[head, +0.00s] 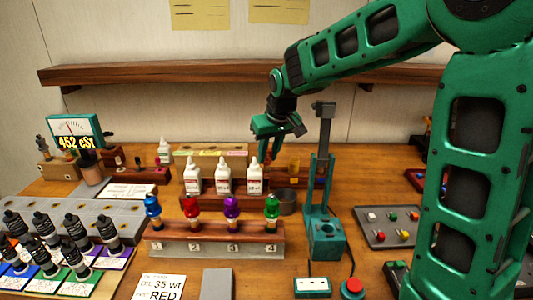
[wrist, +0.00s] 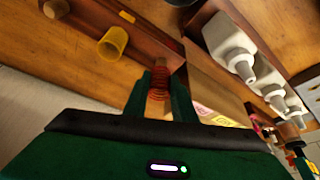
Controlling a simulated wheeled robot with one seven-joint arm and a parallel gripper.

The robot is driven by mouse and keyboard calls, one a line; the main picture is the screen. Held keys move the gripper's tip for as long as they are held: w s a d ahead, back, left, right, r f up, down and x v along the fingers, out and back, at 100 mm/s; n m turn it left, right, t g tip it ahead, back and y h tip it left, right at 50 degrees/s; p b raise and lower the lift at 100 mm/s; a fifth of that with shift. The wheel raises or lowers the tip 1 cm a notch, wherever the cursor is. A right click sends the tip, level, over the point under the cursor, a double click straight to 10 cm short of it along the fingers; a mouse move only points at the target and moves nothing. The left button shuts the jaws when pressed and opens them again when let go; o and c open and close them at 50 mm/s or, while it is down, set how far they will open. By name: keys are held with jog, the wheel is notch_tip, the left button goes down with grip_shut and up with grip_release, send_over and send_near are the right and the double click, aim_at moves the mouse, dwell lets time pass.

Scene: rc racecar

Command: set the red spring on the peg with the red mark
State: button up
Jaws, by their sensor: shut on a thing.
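My gripper (wrist: 160,92) is shut on the red spring (wrist: 160,76), which shows as reddish coils between the fingertips in the wrist view. A tan, wood-coloured part shows at the lower end of the coils; I cannot tell if it is a peg inside the spring. I cannot make out a peg with a red mark.
White bottles (head: 223,175) stand in front of my gripper. A green press (head: 322,220) stands to the right. A shelf (head: 180,74) runs along the wall.

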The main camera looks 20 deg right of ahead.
jog(key=shift+f, duration=1.45)
jog(key=o, duration=1.1)
jog(key=v, duration=0.7)
jog(key=shift+r, duration=0.15)
